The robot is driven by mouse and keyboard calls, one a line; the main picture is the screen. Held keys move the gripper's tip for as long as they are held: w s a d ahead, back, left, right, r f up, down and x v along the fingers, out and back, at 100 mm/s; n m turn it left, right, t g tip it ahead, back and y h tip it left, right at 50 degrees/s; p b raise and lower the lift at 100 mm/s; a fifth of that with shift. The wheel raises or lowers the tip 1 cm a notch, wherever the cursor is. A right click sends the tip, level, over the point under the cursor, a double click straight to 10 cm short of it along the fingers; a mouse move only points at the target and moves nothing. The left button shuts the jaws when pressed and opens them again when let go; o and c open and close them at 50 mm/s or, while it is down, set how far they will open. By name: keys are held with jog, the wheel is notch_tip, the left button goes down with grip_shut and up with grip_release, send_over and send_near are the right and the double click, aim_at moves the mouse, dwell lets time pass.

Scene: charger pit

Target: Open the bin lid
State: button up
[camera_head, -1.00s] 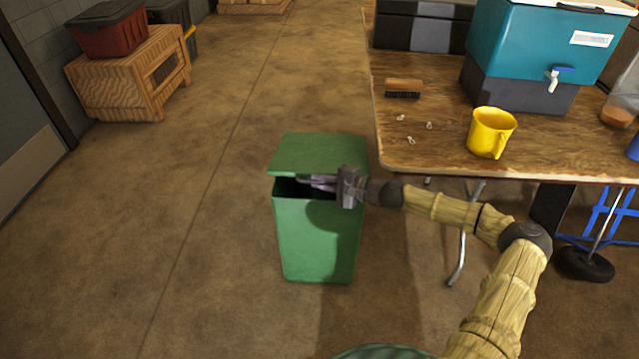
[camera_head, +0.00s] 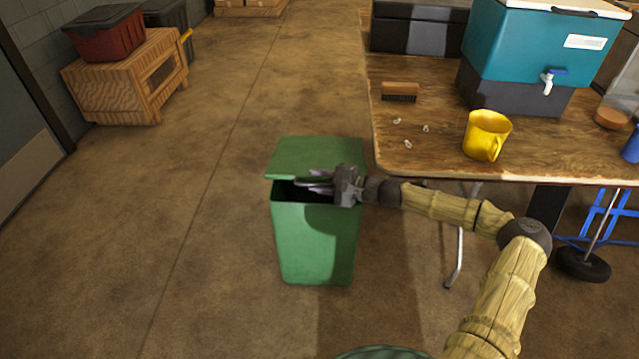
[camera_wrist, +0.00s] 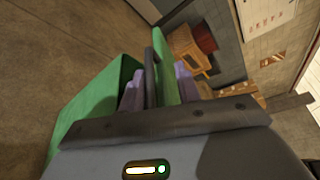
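The green bin (camera_head: 315,245) stands upright on the floor left of the table. Its green lid (camera_head: 315,157) sits slightly raised at the front, with a dark gap beneath its front edge. My gripper (camera_head: 312,183) reaches in from the right at this front edge, its purple fingers along the gap. In the wrist view, the fingers of my gripper (camera_wrist: 158,88) are apart, with a green edge and a dark strip showing between them. The bin (camera_wrist: 85,105) also shows there at the left. Whether both fingers touch the lid cannot be told.
A wooden table (camera_head: 430,150) stands close at the right, bearing a yellow mug (camera_head: 486,136), a brush (camera_head: 400,92) and a teal cooler (camera_head: 540,45). A wooden crate (camera_head: 115,90) with a red box (camera_head: 105,35) stands far left. The floor left of the bin is clear.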

notch_tip(320, 180, up, 9)
jog(key=shift+f+p, duration=0.1)
jog(key=shift+p, duration=0.85)
